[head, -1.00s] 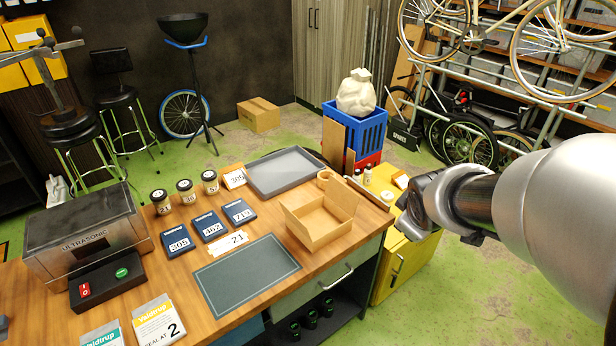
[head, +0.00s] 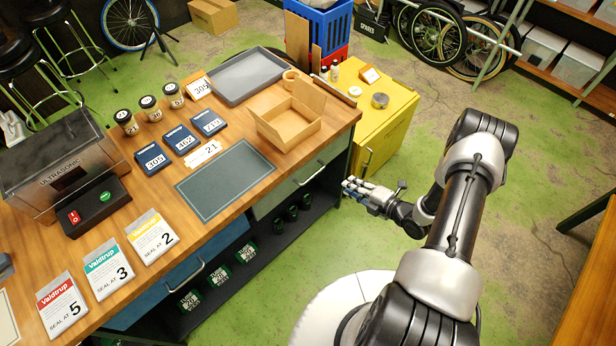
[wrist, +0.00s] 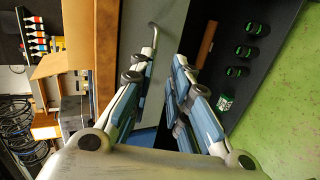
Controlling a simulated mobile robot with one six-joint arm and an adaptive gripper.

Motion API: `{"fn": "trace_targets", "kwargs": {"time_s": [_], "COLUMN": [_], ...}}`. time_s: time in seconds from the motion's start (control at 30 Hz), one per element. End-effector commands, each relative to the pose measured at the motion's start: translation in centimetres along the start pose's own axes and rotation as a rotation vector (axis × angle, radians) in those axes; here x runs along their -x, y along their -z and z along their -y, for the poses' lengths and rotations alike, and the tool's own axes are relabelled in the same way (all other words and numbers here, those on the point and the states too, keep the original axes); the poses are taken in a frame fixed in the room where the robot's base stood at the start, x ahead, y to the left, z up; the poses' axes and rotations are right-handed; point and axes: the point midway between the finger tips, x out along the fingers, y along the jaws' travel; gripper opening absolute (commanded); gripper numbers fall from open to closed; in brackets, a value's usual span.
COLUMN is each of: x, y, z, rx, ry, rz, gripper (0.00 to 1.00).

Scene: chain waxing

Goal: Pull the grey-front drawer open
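The grey-front drawer (head: 272,200) sits under the right part of the wooden workbench (head: 232,229) and looks shut. Its pale bar handle (head: 312,173) runs along the front. My gripper (head: 350,188) is in front of the bench, right of the handle and apart from it in the head view. In the wrist view my gripper (wrist: 163,66) is open and empty, its two blue-padded fingers spread. The grey front (wrist: 174,28) and the handle (wrist: 154,37) show beyond the fingertips, the handle nearer the left finger, which hides its lower end.
A blue-front drawer (head: 167,290) with its own handle is left of the grey one. A dark open shelf below holds several green-marked jars (head: 245,252). A yellow cabinet (head: 385,125) stands right of the bench. The green floor in front is mostly free.

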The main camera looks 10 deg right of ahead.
Motion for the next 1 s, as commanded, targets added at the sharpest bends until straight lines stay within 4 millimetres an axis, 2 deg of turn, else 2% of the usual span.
{"fn": "trace_targets", "kwargs": {"time_s": [0.03,0.1,0.2,0.33,0.43,0.57,1.0], "x": [0.4,0.7,1.2,1.3,0.5,-1.6,-11.0], "y": [1.6,3.2,4.9,5.8,5.9,6.2,6.5], "z": [1.2,2.1,2.7,3.0,2.9,2.5,0.6], "rx": [0.001,0.017,0.031,0.039,0.042,0.045,0.045], "ry": [-0.044,-0.105,-0.168,-0.204,-0.207,-0.206,-0.206], "rz": [-0.016,-0.031,-0.040,-0.045,-0.047,-0.051,-0.049], "gripper": [0.17,0.17,0.17,0.17,0.17,0.17,0.17]}}
